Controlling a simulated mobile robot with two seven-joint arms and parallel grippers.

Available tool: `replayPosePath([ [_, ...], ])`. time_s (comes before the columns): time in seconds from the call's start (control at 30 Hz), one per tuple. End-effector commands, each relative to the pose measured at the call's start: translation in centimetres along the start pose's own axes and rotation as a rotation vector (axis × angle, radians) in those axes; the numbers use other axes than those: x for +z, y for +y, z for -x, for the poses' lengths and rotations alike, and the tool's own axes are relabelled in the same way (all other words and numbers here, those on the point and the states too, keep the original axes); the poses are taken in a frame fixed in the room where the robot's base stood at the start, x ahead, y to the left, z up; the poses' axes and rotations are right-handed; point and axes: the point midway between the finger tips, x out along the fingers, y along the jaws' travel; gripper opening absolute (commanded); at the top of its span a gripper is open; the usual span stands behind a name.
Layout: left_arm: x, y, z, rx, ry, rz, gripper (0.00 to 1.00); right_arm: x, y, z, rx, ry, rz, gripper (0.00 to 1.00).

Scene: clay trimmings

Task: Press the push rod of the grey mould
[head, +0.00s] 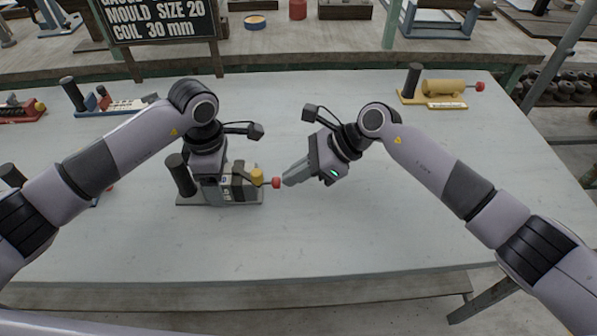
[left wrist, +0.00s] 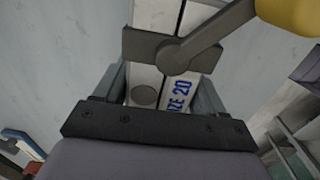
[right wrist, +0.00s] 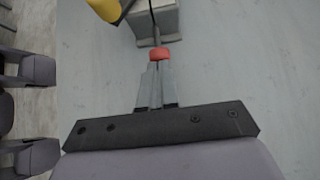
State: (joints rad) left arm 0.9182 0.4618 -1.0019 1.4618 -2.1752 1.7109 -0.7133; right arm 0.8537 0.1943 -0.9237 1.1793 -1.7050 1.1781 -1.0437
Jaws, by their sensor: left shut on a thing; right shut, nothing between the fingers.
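The grey mould (head: 239,183) stands on its dark base plate on the table, mostly behind my left gripper. A black upright handle (head: 180,174) is at its left end. My left gripper (head: 212,196) is shut on the mould body (left wrist: 147,75) from above; blue lettering ending in "ZE 20" shows there. A dark lever with a yellow knob (head: 257,176) crosses the mould. The push rod's red knob (head: 276,182) sticks out at the right end. My right gripper (head: 287,183) is shut and empty, its tips at the red knob (right wrist: 159,54); I cannot tell whether they touch.
A sign (head: 160,20) at the back reads "MOULD SIZE 20 COIL 30 mm". A yellow mould (head: 442,88) stands at the back right, a blue one (head: 103,101) and a red one (head: 18,110) at the left. The front and right of the table are clear.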

Motion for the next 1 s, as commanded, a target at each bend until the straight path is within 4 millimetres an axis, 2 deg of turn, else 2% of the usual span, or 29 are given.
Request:
replayPosePath([
  [0.3,0.1,0.0,0.1,0.002,-0.002,-0.001,0.16,2.0,0.0,-2.0,0.0,0.0,0.002,0.0],
  [0.67,0.3,0.0,0.1,0.002,-0.007,-0.006,0.16,1.9,0.1,-2.0,0.002,-0.002,0.001,0.0],
  [0.87,0.3,0.0,0.1,0.002,-0.007,-0.005,0.16,0.1,0.0,-0.2,-0.002,0.003,-0.003,0.0],
  [0.97,0.2,0.0,0.1,0.002,-0.006,-0.003,0.16,-1.2,-0.2,1.6,-0.006,0.003,-0.002,0.0],
  [1.0,0.2,0.0,0.1,0.002,-0.005,-0.003,0.16,-0.9,-0.2,2.7,-0.007,0.001,0.002,0.0],
])
